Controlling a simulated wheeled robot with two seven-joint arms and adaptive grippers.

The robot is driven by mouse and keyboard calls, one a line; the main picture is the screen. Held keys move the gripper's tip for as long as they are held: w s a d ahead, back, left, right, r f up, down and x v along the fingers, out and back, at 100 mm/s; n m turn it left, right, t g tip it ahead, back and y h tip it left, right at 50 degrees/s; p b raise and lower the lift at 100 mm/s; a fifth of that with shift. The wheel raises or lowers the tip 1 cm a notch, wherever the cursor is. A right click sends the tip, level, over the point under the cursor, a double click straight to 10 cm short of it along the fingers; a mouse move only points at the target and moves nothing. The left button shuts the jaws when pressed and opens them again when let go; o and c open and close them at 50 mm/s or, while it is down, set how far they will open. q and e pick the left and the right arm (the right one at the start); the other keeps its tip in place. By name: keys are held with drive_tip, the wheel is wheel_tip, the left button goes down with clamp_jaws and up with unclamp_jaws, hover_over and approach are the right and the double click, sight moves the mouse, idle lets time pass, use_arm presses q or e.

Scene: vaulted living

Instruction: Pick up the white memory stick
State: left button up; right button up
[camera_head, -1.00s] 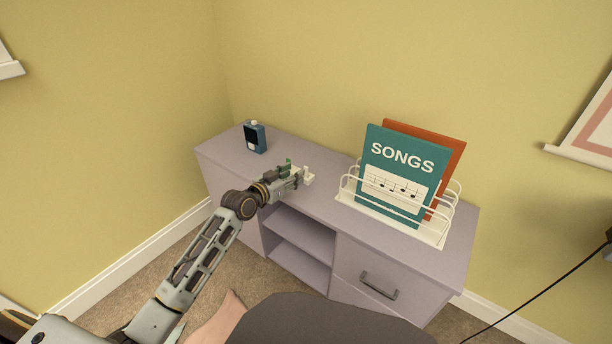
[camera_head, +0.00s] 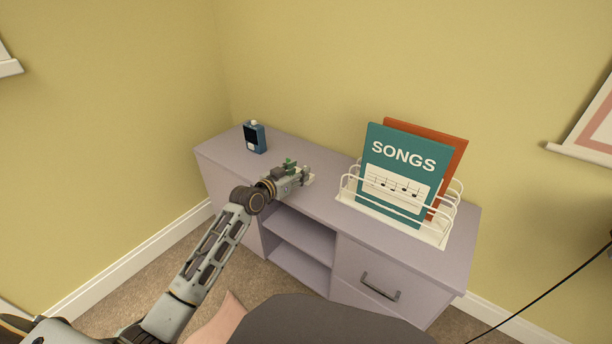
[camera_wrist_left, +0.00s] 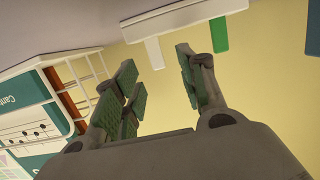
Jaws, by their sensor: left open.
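The white memory stick (camera_wrist_left: 154,53) stands up from a long white holder (camera_wrist_left: 185,17), beside a green stick (camera_wrist_left: 220,36). In the left wrist view the scene is nearly upside down. My left gripper (camera_wrist_left: 160,84) is open and empty, its fingers pointing at the white stick. The stick's tip lies roughly in line with the gap between the fingers; I cannot tell whether it is between them. In the head view my left gripper (camera_head: 302,174) is low over the cabinet top and hides most of the holder. My right gripper is not in view.
A lilac cabinet (camera_head: 330,205) bears everything. A white wire rack (camera_head: 432,237) with a teal songbook (camera_head: 405,165) and an orange book (camera_head: 455,150) stands right of the gripper. A blue device (camera_head: 255,138) stands at the back left. The yellow wall is close behind.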

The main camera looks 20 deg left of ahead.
use_arm(q)
drive_tip(key=shift+w+d+f+b, duration=0.3)
drive_tip(key=shift+w+b, duration=0.05)
drive_tip(key=shift+w, duration=0.25)
drive_tip(key=shift+b+x, duration=0.4)
drive_tip(key=shift+x, duration=0.65)
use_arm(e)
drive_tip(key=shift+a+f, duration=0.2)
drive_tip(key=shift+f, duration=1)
use_arm(q)
drive_tip(key=c, duration=0.8)
